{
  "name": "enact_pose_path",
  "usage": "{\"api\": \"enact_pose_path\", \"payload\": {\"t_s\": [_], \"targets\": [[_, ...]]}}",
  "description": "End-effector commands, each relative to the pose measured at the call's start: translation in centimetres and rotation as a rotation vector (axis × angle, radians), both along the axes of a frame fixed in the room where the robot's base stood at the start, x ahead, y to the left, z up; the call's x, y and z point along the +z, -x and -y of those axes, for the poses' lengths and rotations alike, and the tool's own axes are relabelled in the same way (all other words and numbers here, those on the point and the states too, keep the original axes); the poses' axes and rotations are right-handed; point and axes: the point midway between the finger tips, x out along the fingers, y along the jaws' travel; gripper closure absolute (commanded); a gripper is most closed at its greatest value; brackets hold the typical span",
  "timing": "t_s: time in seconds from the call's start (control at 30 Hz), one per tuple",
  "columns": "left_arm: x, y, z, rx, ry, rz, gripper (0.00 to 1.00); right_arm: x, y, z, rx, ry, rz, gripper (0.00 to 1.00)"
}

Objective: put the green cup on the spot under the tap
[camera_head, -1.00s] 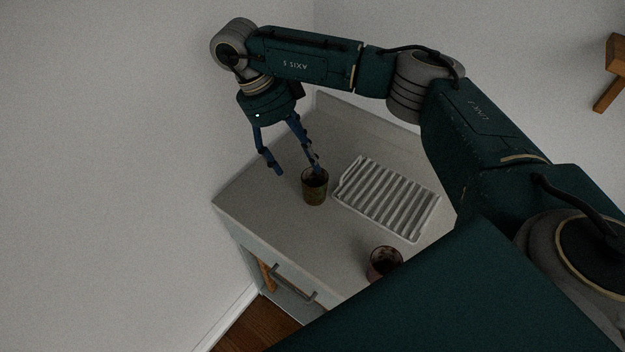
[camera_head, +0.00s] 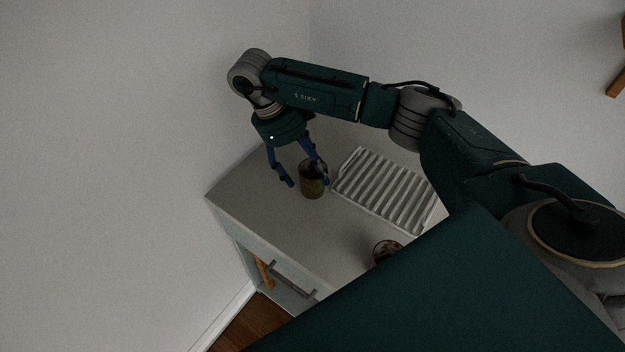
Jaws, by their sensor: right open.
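An olive-green cup (camera_head: 311,188) stands upright on the pale counter (camera_head: 262,203), left of a white ribbed rack. My right gripper (camera_head: 305,181) is open and points down at this cup. One finger is left of the cup; the other overlaps its right side and rim. I cannot tell whether that finger is inside, in front of or touching the cup. My left gripper is not in view. No tap or marked spot is visible; my arm hides part of the counter.
The white ribbed rack (camera_head: 384,190) lies close to the right of the cup. A dark reddish cup (camera_head: 385,248) stands nearer, partly behind my body. Walls close off the left and back. A handled drawer (camera_head: 290,281) is below the counter's front edge.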

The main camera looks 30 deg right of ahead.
Motion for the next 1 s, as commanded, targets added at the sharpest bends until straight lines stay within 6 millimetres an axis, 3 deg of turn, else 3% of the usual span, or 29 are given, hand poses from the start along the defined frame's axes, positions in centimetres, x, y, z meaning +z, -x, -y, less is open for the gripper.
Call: {"api": "enact_pose_path", "payload": {"t_s": [0.03, 0.2, 0.47, 0.57, 0.7, 1.0], "targets": [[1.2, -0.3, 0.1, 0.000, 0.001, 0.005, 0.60, -0.5, 0.4, 0.2, -0.001, 0.001, -0.008, 0.28], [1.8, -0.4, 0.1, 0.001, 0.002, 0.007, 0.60, -2.6, 0.8, 0.8, -0.002, 0.000, -0.002, 0.28], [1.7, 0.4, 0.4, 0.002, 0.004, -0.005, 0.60, -3.2, 0.8, 0.8, 0.000, 0.000, 0.000, 0.28], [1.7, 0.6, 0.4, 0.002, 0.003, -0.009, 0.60, -3.2, 0.8, 0.8, 0.000, 0.000, 0.000, 0.42], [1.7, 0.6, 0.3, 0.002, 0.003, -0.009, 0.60, -3.2, 0.8, 0.8, 0.000, 0.000, 0.000, 0.70], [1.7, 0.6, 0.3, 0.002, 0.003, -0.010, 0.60, -3.2, 0.8, 0.8, 0.000, 0.000, 0.000, 0.76]]}}
